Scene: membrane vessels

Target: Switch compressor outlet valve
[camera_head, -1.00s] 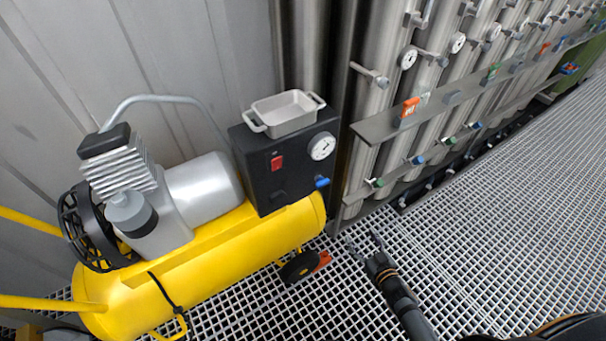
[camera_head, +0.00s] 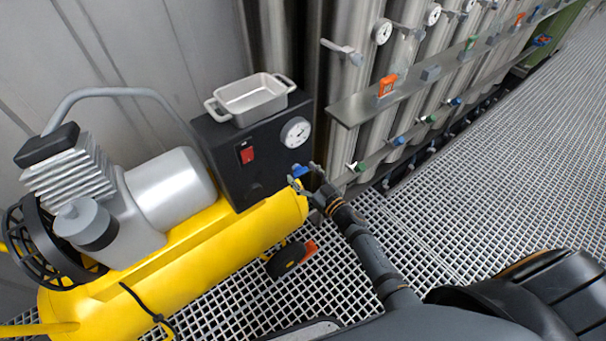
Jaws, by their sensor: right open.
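A yellow compressor (camera_head: 200,253) lies along the left, with a black control box (camera_head: 220,160) on top of its right part. The box carries a red switch (camera_head: 246,154), a round gauge (camera_head: 296,131) and a blue outlet valve handle (camera_head: 299,170) low on its right side. My right gripper (camera_head: 305,176) is open at the blue handle, with its fingers around or just in front of it. I cannot tell whether they touch it. The fingers partly hide the handle. My left gripper is not in view.
A grey dish (camera_head: 249,98) sits on top of the box. Steel vessels with gauges, a metal shelf (camera_head: 358,106) and small green and blue valves stand behind at right. Grating floor (camera_head: 470,185) is clear at right.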

